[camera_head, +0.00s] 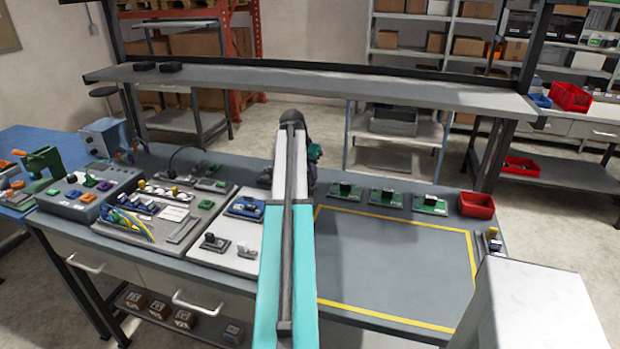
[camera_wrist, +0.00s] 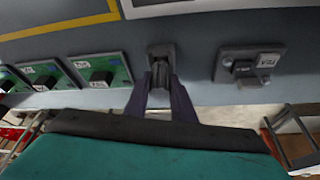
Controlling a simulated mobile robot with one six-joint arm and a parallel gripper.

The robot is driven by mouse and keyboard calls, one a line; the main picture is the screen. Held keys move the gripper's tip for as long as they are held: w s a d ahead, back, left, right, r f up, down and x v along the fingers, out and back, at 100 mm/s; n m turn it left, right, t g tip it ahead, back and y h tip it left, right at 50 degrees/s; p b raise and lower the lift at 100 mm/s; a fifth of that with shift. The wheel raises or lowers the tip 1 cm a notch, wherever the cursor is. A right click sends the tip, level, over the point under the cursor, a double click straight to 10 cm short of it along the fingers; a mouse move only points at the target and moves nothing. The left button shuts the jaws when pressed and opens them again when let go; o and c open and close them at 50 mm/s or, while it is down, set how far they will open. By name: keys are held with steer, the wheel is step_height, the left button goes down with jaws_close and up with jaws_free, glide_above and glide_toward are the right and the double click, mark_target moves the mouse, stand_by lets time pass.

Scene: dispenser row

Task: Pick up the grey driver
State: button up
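My gripper (camera_wrist: 161,84) is at the far side of the workbench. In the wrist view its two dark fingers stand on either side of a small dark grey piece (camera_wrist: 161,49), which may be the grey driver. The piece fills most of the gap between the fingertips; I cannot tell whether they press on it. A second grey module (camera_wrist: 249,66) with a white label and a dark block lies to its right in the wrist view. In the head view my arm hides the fingertips and the piece between them.
Several green boards with black blocks, one of them here (camera_head: 386,196), stand in a row right of my arm, with a red bin (camera_head: 477,204) at the end. A yellow-outlined area (camera_head: 400,260) of the bench is clear. A shelf (camera_head: 320,80) spans above the bench's back.

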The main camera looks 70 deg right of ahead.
steer(key=shift+r, duration=0.15)
jaws_close()
steer(key=shift+r+b, duration=0.7)
steer(key=shift+r, duration=0.95)
steer(key=shift+a, duration=0.55)
steer(key=a+r+b, duration=0.1)
steer(key=a+b, duration=0.2)
steer(key=a, duration=1.2)
steer(key=shift+w+r, duration=0.2)
steer(key=shift+w, duration=0.15)
